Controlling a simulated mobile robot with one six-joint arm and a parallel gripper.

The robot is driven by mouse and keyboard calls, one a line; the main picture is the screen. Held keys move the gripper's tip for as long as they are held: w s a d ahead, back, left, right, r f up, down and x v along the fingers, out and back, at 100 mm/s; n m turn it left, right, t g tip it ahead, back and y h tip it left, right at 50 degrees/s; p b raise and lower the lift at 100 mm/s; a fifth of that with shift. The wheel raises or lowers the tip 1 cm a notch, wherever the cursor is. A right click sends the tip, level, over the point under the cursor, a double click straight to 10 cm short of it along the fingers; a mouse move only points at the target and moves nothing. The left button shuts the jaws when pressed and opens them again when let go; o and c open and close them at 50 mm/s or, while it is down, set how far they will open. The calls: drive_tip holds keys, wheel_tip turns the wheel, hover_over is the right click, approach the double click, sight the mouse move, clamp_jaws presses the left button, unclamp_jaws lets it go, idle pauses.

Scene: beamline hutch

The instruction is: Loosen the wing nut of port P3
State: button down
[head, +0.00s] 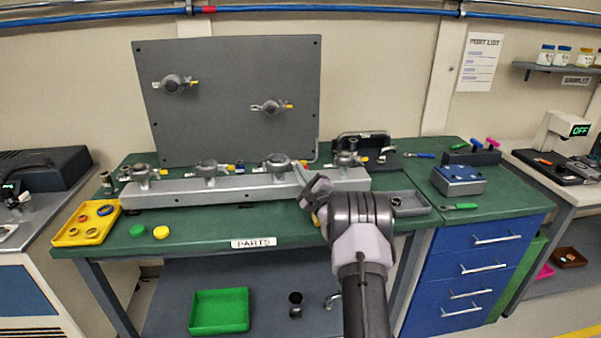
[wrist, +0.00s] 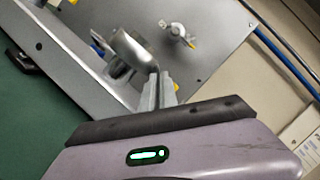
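Several metal clamp ports stand along a grey rail (head: 250,191) on the green bench. Their labels are too small to read, so I cannot tell which one is P3. The third from the left, a metal clamp port (head: 277,164) with an orange-yellow tag, is closest to my gripper (head: 299,168). In the wrist view, my gripper (wrist: 160,78) has its two fingers close together beside a round metal port (wrist: 130,48). The tips seem at or near its edge; contact is unclear. I cannot make out the wing nut or whether the fingers hold anything.
A grey upright panel (head: 230,60) behind the rail carries two more ports (head: 173,84) and (head: 270,107). A yellow tray (head: 70,236) is at the left end. A grey tray (head: 415,210) and a blue box (head: 458,187) are at the right.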

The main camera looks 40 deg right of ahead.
drive_tip(key=shift+n, duration=0.5)
idle(0.4)
drive_tip(key=n+g+b, duration=0.1)
drive_tip(key=n+g, duration=0.1)
drive_tip(key=n, duration=0.4)
drive_tip(key=r+n+g+h+b, duration=0.1)
drive_tip(key=n+g+b, duration=0.1)
drive_tip(key=n, duration=0.4)
drive_tip(key=a+r+n+g+h+b, duration=0.1)
drive_tip(key=n+g+b, duration=0.1)
drive_tip(key=n+g, duration=0.2)
drive_tip(key=shift+w+r+n, duration=0.15)
drive_tip(key=shift+n, duration=0.65)
drive_tip(key=shift+w+r+n, duration=0.1)
drive_tip(key=shift+n, duration=0.7)
drive_tip(key=c, duration=1.6)
unclamp_jaws()
drive_tip(key=shift+d, duration=0.1)
drive_tip(key=shift+c, duration=0.2)
drive_tip(key=shift+f, duration=0.1)
drive_tip(key=shift+f, duration=0.1)
